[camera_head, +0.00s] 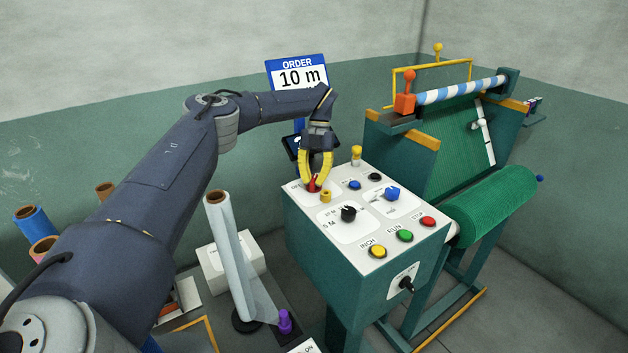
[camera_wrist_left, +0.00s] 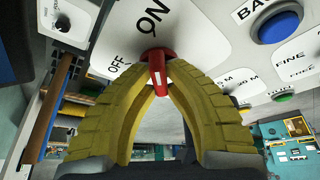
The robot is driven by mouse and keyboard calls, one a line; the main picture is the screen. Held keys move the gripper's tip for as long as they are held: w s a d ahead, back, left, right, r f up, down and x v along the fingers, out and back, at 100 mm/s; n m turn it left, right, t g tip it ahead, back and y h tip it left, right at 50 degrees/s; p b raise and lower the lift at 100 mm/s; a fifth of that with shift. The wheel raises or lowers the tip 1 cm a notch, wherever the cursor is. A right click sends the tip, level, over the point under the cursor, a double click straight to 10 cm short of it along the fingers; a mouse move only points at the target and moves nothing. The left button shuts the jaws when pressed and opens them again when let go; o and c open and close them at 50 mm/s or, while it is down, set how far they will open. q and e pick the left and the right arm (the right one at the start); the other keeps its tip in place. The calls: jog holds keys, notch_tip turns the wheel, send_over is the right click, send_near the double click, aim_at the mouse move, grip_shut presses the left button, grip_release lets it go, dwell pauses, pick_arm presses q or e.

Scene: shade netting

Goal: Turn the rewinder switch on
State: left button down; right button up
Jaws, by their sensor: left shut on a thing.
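The rewinder switch is a red rotary knob (camera_head: 313,184) at the back left corner of the control box's white top panel. In the left wrist view the red switch (camera_wrist_left: 158,71) shows close up, with the labels ON and OFF beside it. My left gripper (camera_head: 314,182) reaches down to it from above, and its yellow fingers are shut on the red switch. The fingertips hide part of the knob in both views. The knob's white line lies between the fingers, nearer ON or OFF I cannot tell. My right gripper is not in view.
The control box (camera_head: 310,228) also carries a black dial (camera_head: 348,213), a blue knob (camera_head: 392,193), and yellow, green and red buttons. A rewinder with green netting (camera_head: 492,205) stands at the right.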

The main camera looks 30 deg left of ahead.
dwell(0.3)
pick_arm(q)
jog(key=c, duration=1.4)
grip_release()
jog(key=v, duration=1.2)
